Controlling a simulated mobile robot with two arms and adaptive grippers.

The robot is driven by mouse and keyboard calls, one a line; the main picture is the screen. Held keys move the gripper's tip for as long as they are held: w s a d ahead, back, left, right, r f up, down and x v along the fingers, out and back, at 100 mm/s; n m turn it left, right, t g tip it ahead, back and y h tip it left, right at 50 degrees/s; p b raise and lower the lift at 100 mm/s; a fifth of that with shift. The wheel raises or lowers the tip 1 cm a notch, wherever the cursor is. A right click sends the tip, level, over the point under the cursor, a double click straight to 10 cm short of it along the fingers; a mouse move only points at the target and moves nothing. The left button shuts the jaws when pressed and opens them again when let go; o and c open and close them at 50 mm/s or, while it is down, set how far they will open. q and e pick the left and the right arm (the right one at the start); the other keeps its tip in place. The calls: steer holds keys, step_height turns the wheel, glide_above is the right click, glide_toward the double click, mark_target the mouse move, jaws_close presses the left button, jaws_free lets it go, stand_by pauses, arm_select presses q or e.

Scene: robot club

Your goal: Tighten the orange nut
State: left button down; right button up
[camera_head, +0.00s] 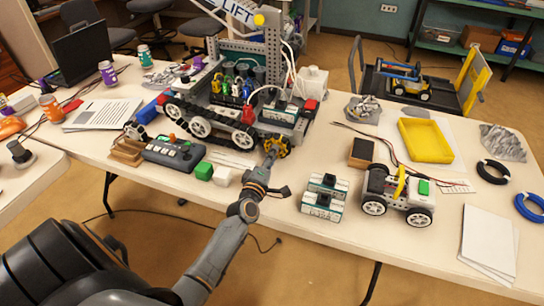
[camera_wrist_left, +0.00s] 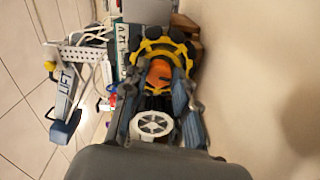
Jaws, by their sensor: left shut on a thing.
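The orange nut (camera_wrist_left: 160,75) shows in the left wrist view at the centre of a yellow toothed wheel (camera_wrist_left: 150,46), between my fingers. In the head view the yellow wheel (camera_head: 279,146) sits at the near right end of the tracked robot (camera_head: 222,112); the nut is hidden there behind my gripper. My left gripper (camera_head: 270,158) reaches up to the wheel. In the left wrist view its two fingers (camera_wrist_left: 159,84) stand on either side of the nut, shut on it. My right gripper is not in view.
Battery packs (camera_head: 324,198) and a small white car (camera_head: 396,194) stand to the right. A yellow tray (camera_head: 425,139) lies farther back. The table's front right has bare room.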

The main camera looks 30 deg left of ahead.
arm_select(q)
steer(key=c, duration=1)
jaws_free()
steer(key=shift+c, duration=0.2)
steer(key=shift+s, duration=0.1)
steer(key=v, duration=1.1)
steer(key=shift+s, duration=0.35)
